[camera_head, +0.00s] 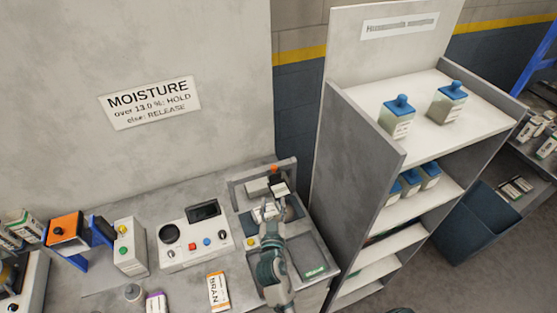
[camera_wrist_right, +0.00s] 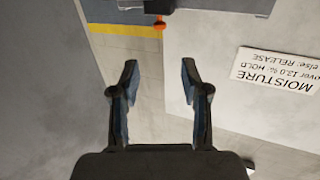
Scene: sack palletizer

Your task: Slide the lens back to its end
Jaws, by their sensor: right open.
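A grey frame (camera_head: 292,164) stands at the back of the bench station, with a light grey block (camera_head: 257,187) and an orange knob (camera_head: 274,169) at its bar. In the right wrist view the orange knob (camera_wrist_right: 159,27) hangs under a dark block (camera_wrist_right: 159,6) on a grey bar, ahead of the fingers. I cannot tell for sure which part is the lens. My right gripper (camera_head: 277,203) is close in front of the frame. Its two fingers (camera_wrist_right: 160,82) are spread, with nothing between them. My left gripper is not in view.
A control box (camera_head: 192,236) with a dark knob and buttons stands left of the station. The grey shelf unit (camera_head: 357,145) with blue-capped bottles rises close on the right. A labelled white packet (camera_head: 218,291) lies at the bench front. The wall carries a MOISTURE sign (camera_head: 150,103).

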